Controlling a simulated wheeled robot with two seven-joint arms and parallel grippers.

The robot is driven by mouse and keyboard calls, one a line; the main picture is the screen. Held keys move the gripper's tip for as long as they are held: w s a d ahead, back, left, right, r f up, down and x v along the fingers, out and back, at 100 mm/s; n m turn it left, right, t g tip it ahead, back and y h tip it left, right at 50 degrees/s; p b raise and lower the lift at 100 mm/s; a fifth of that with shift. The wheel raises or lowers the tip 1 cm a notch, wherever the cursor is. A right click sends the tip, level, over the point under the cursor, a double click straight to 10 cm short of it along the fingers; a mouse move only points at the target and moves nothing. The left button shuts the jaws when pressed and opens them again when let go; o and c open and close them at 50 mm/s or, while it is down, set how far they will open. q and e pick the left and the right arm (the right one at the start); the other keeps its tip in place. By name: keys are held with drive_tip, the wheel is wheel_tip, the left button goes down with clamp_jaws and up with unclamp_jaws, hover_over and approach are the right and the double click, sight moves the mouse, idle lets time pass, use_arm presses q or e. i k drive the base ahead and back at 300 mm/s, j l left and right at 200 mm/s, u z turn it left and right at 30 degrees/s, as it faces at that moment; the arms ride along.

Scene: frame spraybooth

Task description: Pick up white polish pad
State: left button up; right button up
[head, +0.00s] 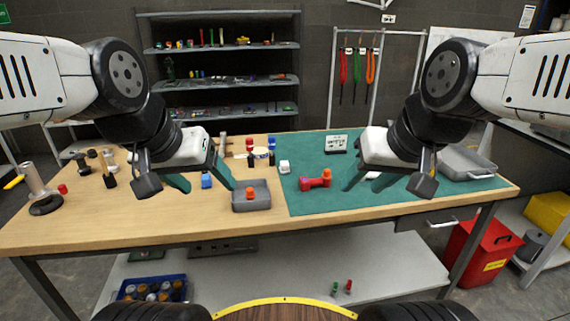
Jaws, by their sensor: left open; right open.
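I cannot tell for certain which item is the white polish pad. A small white block (284,167) stands on the left part of the green mat. A flat white piece (373,175) lies on the mat below my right gripper, partly hidden by it. My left gripper (203,178) is open and empty over the wooden part of the bench, left of the grey tray. My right gripper (376,178) is open over the green mat, with no object visibly held between its fingers.
A grey tray (240,205) holds an orange item. A red tool (315,181) lies on the green mat (440,197). A blue item (206,180) is near my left gripper. A large grey tray (470,163) is at right. The wooden front left is clear.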

sight(284, 167)
drive_tip(key=i+j+z, duration=0.25)
drive_tip(key=z, duration=0.15)
drive_tip(key=i+j+z, duration=0.25)
drive_tip(key=z, duration=0.2)
drive_tip(key=i+j+z, duration=0.15)
drive_tip(key=j+z, duration=0.25)
drive_tip(key=j, duration=0.1)
